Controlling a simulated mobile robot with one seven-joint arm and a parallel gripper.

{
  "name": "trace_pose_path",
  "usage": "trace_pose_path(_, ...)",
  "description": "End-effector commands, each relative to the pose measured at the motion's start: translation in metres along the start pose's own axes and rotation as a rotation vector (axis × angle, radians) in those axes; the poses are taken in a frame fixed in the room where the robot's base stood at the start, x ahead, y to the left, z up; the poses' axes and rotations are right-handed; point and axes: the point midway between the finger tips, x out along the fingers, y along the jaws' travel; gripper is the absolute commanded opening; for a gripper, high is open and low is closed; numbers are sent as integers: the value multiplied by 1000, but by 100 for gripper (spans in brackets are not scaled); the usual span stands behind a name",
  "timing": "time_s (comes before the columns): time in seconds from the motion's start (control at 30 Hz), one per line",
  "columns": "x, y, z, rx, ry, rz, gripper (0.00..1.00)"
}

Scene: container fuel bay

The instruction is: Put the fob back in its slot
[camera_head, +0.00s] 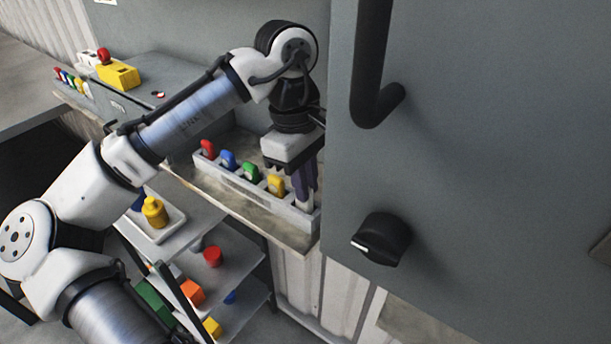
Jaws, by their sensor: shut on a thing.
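A pale grey slotted rack (235,184) stands on the ledge. A red fob (208,149), a blue fob (228,159), a green fob (251,172) and a yellow fob (276,185) stand upright in it, in a row from left to right. My gripper (304,198) points down at the rack's right end, just right of the yellow fob. It is shut on a fob that its fingers mostly hide; only something pale shows at the fingertips. I cannot tell the fob's colour or whether it sits in the end slot.
A large grey door or panel with a black handle (371,80) and a black knob (383,239) stands close right of my gripper. Shelves below hold a yellow bottle (155,213) and coloured items. A second row of coloured pieces (70,80) and a yellow block (119,74) are at far left.

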Motion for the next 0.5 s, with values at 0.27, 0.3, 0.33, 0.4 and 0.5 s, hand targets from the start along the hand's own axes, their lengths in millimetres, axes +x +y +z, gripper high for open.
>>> trace_pose_path(0.27, 0, 0, 0, 0, 0, 0, 0)
trace_pose_path(0.3, 1, 0, 0, 0, 0, 0, 0)
trace_pose_path(0.33, 1, 0, 0, 0, 0, 0, 0)
trace_pose_path(0.4, 3, 0, 0, 0, 0, 0, 0)
trace_pose_path(0.5, 7, 0, -1, 1, 0, 0, 0)
